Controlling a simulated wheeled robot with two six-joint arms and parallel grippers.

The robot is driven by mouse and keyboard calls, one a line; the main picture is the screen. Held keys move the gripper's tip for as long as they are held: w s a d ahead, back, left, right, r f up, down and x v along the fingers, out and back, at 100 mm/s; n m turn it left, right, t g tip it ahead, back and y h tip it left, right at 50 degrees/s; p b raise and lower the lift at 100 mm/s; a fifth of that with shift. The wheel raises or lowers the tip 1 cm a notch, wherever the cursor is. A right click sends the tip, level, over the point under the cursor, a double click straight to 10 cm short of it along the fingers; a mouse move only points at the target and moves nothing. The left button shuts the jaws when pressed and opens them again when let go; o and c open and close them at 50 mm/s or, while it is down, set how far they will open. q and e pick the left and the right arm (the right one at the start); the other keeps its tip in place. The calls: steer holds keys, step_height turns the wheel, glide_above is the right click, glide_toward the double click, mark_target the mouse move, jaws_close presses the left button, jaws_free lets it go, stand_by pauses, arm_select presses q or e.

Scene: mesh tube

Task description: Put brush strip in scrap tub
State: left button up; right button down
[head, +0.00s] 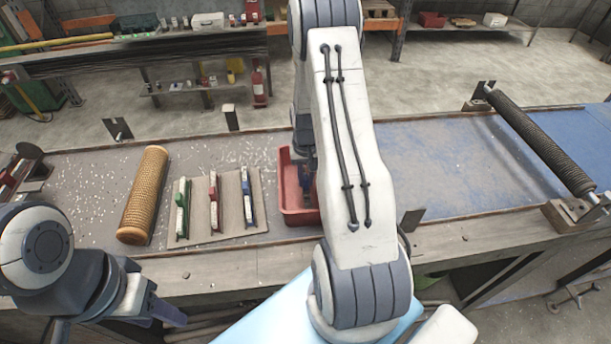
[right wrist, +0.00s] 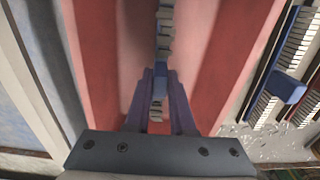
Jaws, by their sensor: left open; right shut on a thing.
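The red scrap tub (head: 299,212) stands on the bench, partly hidden behind my right arm. My right gripper (head: 306,178) is over the tub. In the right wrist view the gripper (right wrist: 158,88) is shut on a brush strip (right wrist: 164,38), which has a blue part and rows of pale bristle tufts. The red tub walls (right wrist: 102,50) show on both sides of the strip. I cannot tell whether the strip touches the tub floor. My left gripper (head: 168,316) is open and empty at the bench's front, left of the tub.
Left of the tub, a tan board holds a green brush (head: 183,208), a red brush (head: 214,202) and a blue brush (head: 248,196). A woven tan roll (head: 144,195) lies further left. A dark roller (head: 540,140) is at right. The blue bench surface (head: 440,165) is clear.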

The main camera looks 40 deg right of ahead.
steer(key=shift+f, duration=0.2)
steer(key=c, duration=0.8)
jaws_free()
steer(key=shift+o, duration=0.2)
